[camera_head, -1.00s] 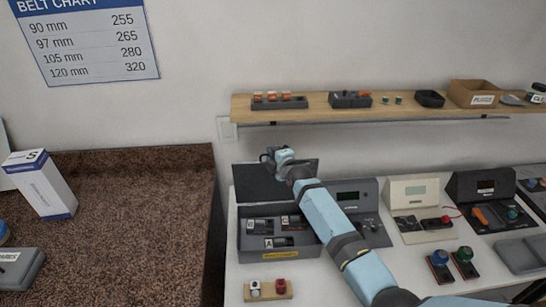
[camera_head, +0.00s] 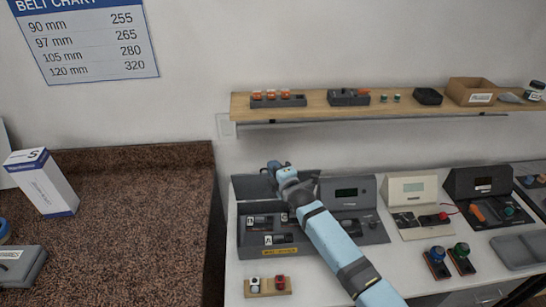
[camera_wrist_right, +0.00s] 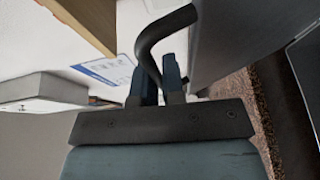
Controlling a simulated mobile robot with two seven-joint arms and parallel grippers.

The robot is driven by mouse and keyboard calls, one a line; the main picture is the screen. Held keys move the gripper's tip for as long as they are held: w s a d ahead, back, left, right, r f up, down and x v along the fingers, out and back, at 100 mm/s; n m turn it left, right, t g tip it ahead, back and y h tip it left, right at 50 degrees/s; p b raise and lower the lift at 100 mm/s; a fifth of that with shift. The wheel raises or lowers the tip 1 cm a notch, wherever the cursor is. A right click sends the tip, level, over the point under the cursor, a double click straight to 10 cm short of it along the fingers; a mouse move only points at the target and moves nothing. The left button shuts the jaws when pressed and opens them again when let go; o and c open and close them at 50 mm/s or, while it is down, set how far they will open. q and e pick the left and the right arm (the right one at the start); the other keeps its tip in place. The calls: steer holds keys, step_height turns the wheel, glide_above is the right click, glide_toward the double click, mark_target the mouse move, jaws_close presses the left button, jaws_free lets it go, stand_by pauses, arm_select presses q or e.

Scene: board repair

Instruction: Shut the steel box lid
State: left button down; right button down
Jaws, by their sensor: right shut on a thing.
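The steel box (camera_head: 310,247) is a dark grey case on the white bench, with a yellow label on its front and dark parts marked with letters inside. Its lid (camera_head: 247,188) stands raised at the back, so the box is open. My right gripper (camera_head: 272,168) is at the lid's top edge, and my arm covers part of the lid and box. In the right wrist view my fingers (camera_wrist_right: 160,82) are shut on the lid's bent dark handle (camera_wrist_right: 165,28), beside the grey lid panel (camera_wrist_right: 235,35). My left gripper is not in view.
A wooden shelf (camera_head: 425,108) runs along the wall above and behind the box. Consoles (camera_head: 410,188) stand to the right. A brown counter (camera_head: 130,215) is left.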

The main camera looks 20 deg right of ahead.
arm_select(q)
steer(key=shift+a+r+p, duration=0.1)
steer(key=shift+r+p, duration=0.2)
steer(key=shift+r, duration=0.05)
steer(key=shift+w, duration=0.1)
arm_select(e)
steer(key=s+a+f, duration=0.1)
steer(key=s+f, duration=0.2)
steer(key=s, duration=0.4)
steer(key=shift+a+f, duration=0.25)
steer(key=shift+f, duration=0.1)
steer(key=c, duration=1.6)
jaws_free()
steer(key=shift+w, duration=0.1)
steer(key=shift+o, duration=0.2)
